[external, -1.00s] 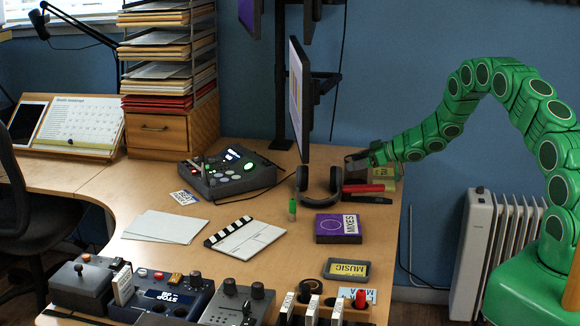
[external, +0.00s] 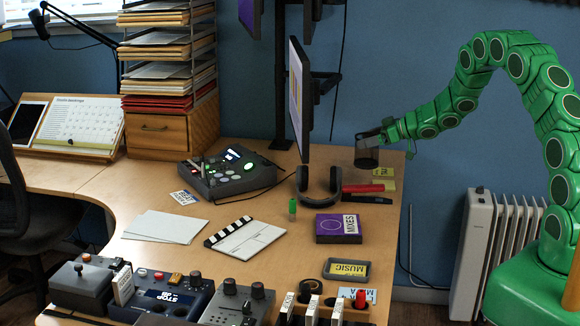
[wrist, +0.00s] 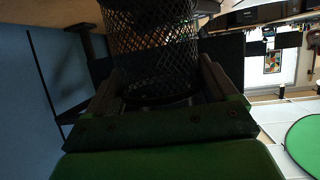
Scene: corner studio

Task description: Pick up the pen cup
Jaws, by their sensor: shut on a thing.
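The pen cup (external: 367,157) is a dark mesh cylinder, held above the back right end of the desk. My green arm reaches in from the right, and my gripper (external: 384,133) is shut on the cup. In the wrist view the black mesh pen cup (wrist: 152,45) sits between the two fingers of my gripper (wrist: 165,88). The top of the cup runs out of that view, and I cannot tell whether any pens are in it.
Below the cup lie yellow notes (external: 384,173), a red stapler-like item (external: 363,188) and black headphones (external: 319,190). The monitor (external: 300,98) stands just left of the cup. A purple box (external: 338,228) is nearer the front. A white radiator (external: 481,250) stands right of the desk.

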